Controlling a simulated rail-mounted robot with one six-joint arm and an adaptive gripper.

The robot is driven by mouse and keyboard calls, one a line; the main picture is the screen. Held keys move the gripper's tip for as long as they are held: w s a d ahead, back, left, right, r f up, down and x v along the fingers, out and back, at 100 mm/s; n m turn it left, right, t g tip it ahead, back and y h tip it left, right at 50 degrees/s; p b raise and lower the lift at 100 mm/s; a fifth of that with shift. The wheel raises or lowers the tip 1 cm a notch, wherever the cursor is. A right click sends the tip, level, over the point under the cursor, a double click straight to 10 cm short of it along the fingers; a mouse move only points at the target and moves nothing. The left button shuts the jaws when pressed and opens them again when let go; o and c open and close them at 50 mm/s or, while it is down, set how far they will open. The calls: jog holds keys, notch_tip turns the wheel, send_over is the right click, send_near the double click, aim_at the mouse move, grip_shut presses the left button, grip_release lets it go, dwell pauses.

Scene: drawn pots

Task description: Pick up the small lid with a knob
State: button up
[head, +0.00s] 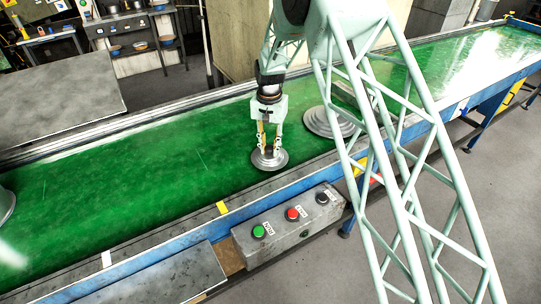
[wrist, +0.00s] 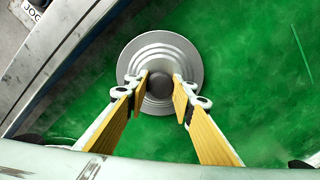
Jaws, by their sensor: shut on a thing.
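The small lid (head: 270,160) is a round, stepped, grey metal lid on the green conveyor belt, near its front edge. Its dark round knob (wrist: 159,85) shows at its middle in the wrist view, where the lid's rim (wrist: 135,57) is seen from above. My gripper (head: 269,149) points down over the lid, with its two yellow-padded fingers on either side of the knob. In the wrist view my gripper (wrist: 160,88) is shut on the knob. The lid looks level and at or very close to the belt; I cannot tell whether it touches.
A larger stepped grey lid (head: 330,122) lies on the belt to the right, partly behind my arm. A metal object (head: 5,205) is cut off at the left edge. A control box (head: 290,222) with buttons stands along the front rail.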

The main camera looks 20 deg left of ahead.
aim_at(269, 147)
jog(key=shift+r+p, duration=0.45)
jog(key=shift+r, duration=1.3)
jog(key=shift+a, duration=0.1)
